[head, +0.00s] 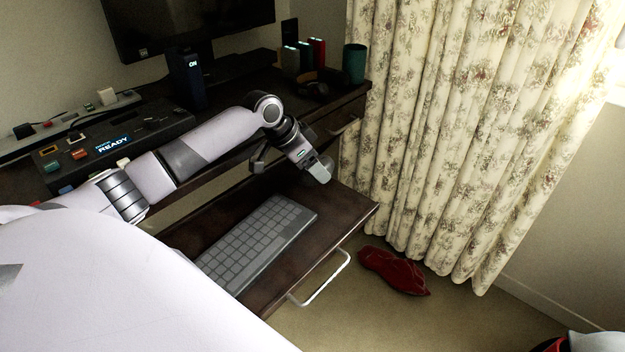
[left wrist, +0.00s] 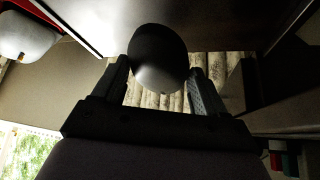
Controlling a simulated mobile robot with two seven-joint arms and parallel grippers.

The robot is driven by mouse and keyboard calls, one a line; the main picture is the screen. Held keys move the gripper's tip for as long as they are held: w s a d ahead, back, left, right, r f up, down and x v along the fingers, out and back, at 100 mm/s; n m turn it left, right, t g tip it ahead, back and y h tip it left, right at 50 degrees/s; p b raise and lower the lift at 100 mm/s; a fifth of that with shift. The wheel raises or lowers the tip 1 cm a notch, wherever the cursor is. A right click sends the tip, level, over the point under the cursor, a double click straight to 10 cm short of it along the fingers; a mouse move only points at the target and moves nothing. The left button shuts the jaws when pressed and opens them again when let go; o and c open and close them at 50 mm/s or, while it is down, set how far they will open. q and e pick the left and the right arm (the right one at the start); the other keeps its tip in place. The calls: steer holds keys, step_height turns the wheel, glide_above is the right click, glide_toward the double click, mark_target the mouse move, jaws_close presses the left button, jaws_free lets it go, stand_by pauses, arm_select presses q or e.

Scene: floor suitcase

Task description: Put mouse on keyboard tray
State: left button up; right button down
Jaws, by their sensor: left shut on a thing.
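My left gripper (head: 316,170) is over the far right part of the pulled-out keyboard tray (head: 345,213), just past the end of the grey keyboard (head: 258,240). It is shut on the mouse (head: 322,174), a small smooth grey shape at its fingertips. In the left wrist view the mouse (left wrist: 158,58) is a dark rounded shape between the two fingers (left wrist: 160,88). The gap between the mouse and the tray is hard to judge. My right gripper is not in view.
The desk (head: 235,92) stands above and behind the tray, with a monitor (head: 190,22), a teal cup (head: 354,64) and a READY console (head: 112,142). Floral curtains (head: 450,130) hang close on the right. The tray is bare right of the keyboard.

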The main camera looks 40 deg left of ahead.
mark_target(313, 178)
arm_select(q)
step_height(313, 178, down, 4)
steer(key=shift+r+b, duration=0.25)
steer(key=shift+b, duration=0.05)
steer(key=shift+f, duration=0.35)
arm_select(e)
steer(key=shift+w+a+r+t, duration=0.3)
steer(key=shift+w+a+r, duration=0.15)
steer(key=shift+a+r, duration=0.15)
arm_select(q)
steer(key=shift+f, duration=0.15)
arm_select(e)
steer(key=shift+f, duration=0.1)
arm_select(q)
steer(key=o, duration=1.1)
steer(key=shift+c, duration=0.2)
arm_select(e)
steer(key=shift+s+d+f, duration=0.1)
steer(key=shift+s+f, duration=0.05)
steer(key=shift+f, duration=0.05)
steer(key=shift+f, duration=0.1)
